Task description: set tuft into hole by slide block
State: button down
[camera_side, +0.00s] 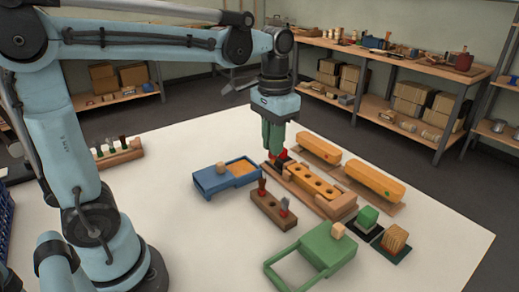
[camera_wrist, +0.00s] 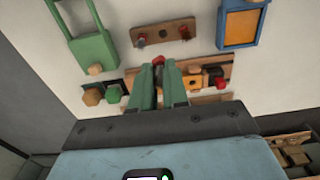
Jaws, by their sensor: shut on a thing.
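My gripper (camera_wrist: 160,72), with two green fingers, points down over the left end of the wooden block with holes (camera_side: 321,191). It is shut on a small dark red tuft (camera_wrist: 158,60), mostly hidden by the fingers. In the side view my gripper (camera_side: 275,150) has red at its tips. The holed block also shows in the wrist view (camera_wrist: 194,79), partly behind the fingers. A black and red piece (camera_wrist: 212,76), possibly the slide block, sits at its right end there. I cannot tell whether the tuft touches a hole.
A small brown rack (camera_side: 272,210) with two tufts stands in front of the block. A blue tray (camera_side: 215,180) is at left, a green frame (camera_side: 325,248) in front. Yellow bars (camera_side: 374,181) lie behind. Green (camera_side: 367,216) and wooden (camera_side: 395,238) cubes stand at right.

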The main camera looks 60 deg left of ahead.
jog(key=w+a+f, duration=0.2)
jog(key=w+a, duration=0.1)
jog(key=w, duration=0.4)
jog(key=w+a+f, duration=0.2)
jog(key=w+a, duration=0.1)
jog(key=w, duration=0.4)
jog(key=shift+w+a+f, duration=0.1)
jog(key=shift+w+f, duration=0.05)
jog(key=shift+f, duration=3.25)
jog(key=shift+f, duration=0.9)
jog(key=c, duration=0.7)
grip_release()
jog(key=shift+o, duration=0.2)
jog(key=shift+r, duration=0.1)
notch_tip(320, 180, up, 7)
